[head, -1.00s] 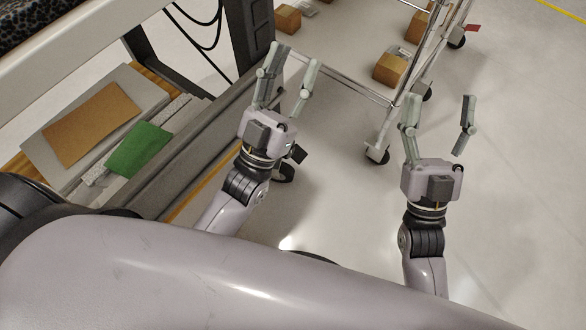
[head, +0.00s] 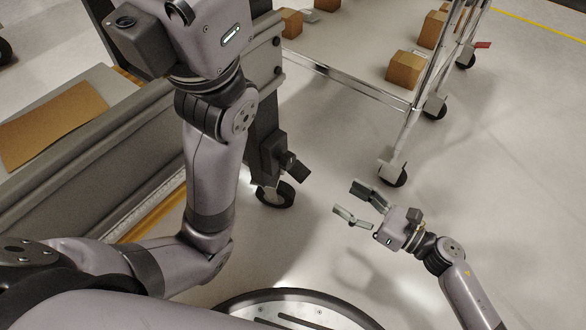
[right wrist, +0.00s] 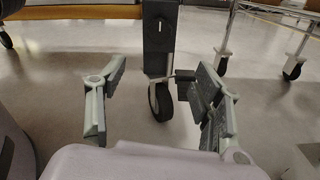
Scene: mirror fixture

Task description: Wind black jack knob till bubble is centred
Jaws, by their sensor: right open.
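A black jack knob (head: 294,165) sticks out near the foot of the bench's dark leg, above a caster. In the right wrist view, the dark leg's face with a round fitting (right wrist: 159,27) stands ahead; I cannot tell if this is the knob. My right gripper (head: 350,203) is open and empty, below and right of the knob, apart from it. Its spread fingers show in the right wrist view (right wrist: 158,85). My left gripper's body (head: 200,45) is raised at the top left; its fingers are out of frame. No bubble level is visible.
The grey bench (head: 110,175) with a brown board (head: 50,125) lies at left, partly behind my left arm. A wheeled wire cart (head: 400,135) with cardboard boxes (head: 406,69) stands beyond my right gripper. Open floor lies at right.

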